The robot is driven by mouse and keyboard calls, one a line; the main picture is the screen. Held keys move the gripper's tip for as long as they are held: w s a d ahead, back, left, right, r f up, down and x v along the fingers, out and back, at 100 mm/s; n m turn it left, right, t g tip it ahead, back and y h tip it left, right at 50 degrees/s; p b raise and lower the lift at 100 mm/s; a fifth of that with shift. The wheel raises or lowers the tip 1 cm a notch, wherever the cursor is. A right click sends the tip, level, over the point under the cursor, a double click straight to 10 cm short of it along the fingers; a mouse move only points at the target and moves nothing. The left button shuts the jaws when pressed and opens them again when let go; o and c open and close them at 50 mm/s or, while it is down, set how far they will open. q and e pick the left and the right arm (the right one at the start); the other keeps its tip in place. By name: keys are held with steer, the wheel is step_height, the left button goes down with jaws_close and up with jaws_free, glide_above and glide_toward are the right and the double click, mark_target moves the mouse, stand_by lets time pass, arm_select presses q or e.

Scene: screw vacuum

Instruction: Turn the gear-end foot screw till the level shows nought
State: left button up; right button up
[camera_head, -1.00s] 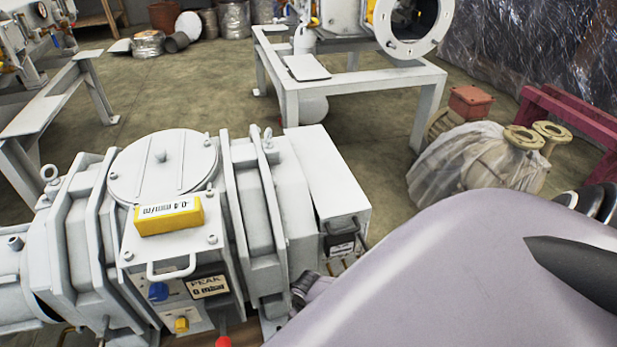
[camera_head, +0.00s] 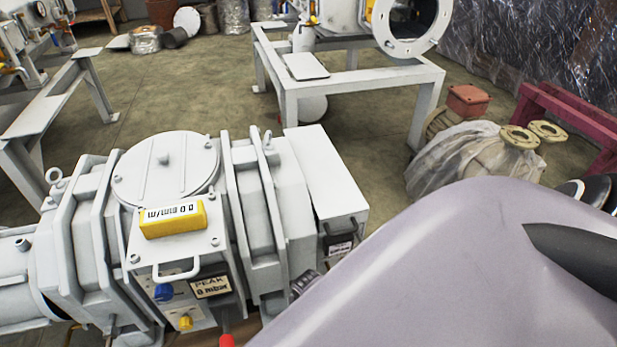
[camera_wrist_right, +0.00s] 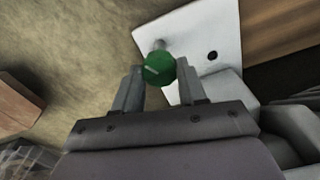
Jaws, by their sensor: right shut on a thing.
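The yellow level (camera_head: 173,219) lies on the pump's top plate, and its display appears to read 0.0 mm/m. The grey pump (camera_head: 285,205) fills the lower left of the head view. In the right wrist view, the green round head of the foot screw (camera_wrist_right: 159,69) stands by a white plate (camera_wrist_right: 205,40) with a dark hole. My right gripper (camera_wrist_right: 157,76) is shut on this green head, one finger on each side. In the head view my right arm hides the screw and the gripper. My left gripper is in neither view.
A panel marked PEAK 0 mbar (camera_head: 212,286), a blue knob (camera_head: 163,292) and a yellow knob (camera_head: 186,322) are on the pump's front. A white stand (camera_head: 345,85) is behind. A wrapped pump (camera_head: 465,165) stands at right. Open floor lies between.

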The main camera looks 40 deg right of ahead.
stand_by(0.3)
steer(key=o, duration=1.1)
steer(key=shift+c, duration=0.2)
steer(key=shift+r, duration=0.1)
steer(key=shift+r+p, duration=0.65)
steer(key=shift+p, duration=0.05)
step_height(320, 180, up, 4)
steer(key=p, duration=0.3)
steer(key=shift+r+p, duration=0.1)
steer(key=shift+p, duration=0.3)
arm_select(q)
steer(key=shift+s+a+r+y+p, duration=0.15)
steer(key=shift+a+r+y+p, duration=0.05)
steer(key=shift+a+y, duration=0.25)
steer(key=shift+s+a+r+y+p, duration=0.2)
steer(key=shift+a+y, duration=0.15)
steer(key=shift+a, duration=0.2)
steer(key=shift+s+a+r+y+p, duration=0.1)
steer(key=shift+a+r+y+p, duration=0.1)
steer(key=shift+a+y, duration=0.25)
arm_select(e)
steer(key=shift+r, duration=0.75)
